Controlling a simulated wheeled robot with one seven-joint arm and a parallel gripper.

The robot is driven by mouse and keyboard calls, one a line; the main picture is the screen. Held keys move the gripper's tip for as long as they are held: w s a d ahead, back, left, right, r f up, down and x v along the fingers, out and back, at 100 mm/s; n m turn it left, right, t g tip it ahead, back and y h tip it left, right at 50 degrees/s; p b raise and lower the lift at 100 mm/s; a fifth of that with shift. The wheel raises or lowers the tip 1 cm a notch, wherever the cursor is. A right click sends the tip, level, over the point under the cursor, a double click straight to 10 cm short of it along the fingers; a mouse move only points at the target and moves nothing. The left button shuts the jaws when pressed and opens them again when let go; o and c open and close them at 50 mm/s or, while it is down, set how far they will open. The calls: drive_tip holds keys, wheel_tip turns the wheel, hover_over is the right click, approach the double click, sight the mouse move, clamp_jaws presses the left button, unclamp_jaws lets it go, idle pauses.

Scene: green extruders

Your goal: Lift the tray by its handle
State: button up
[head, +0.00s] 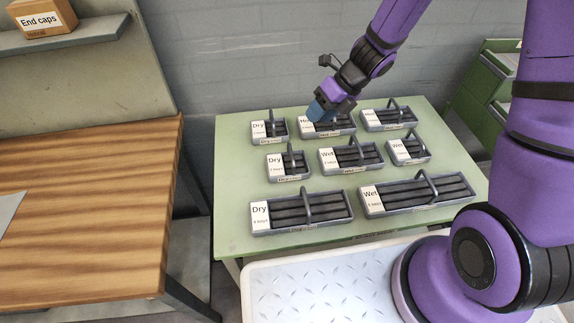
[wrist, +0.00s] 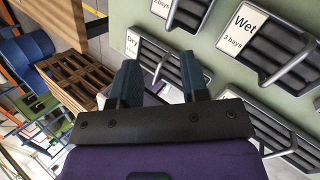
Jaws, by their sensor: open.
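Several dark grey trays with upright bar handles stand in rows on a green table. In the head view, the back row has a small Dry tray (head: 268,132), a middle tray (head: 340,131) with a partly hidden label, and a right tray (head: 388,124). Nearer are another Dry tray (head: 288,177), a Wet tray (head: 350,168), a small Wet tray (head: 408,160), a large Dry tray (head: 302,228) and a large Wet tray (head: 418,210). My gripper (head: 322,110) is over the back middle tray, open and empty. In the wrist view its fingers (wrist: 160,75) are apart; a Dry label shows between them.
The green table (head: 235,215) has bare strips between the trays. A wooden bench (head: 90,220) is at left, with a shelf and an End caps box (head: 42,18) above. Green drawers (head: 480,95) are at right. Wooden pallets (wrist: 78,75) show in the wrist view.

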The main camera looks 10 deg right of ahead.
sight(292, 153)
drive_tip(key=shift+w+a+f+m, duration=0.1)
drive_tip(key=shift+a+f+m, duration=0.9)
drive_tip(key=shift+f, duration=1.55)
drive_tip(key=shift+w+a+f+m, duration=0.1)
drive_tip(key=shift+a+f+m, duration=0.55)
drive_tip(key=shift+a+f, duration=1.3)
drive_tip(key=shift+w+a+f+m, duration=0.1)
drive_tip(key=shift+a+f+m, duration=0.6)
drive_tip(key=shift+f, duration=2.45)
drive_tip(key=shift+d+m, duration=0.2)
drive_tip(key=shift+m, duration=0.05)
clamp_jaws()
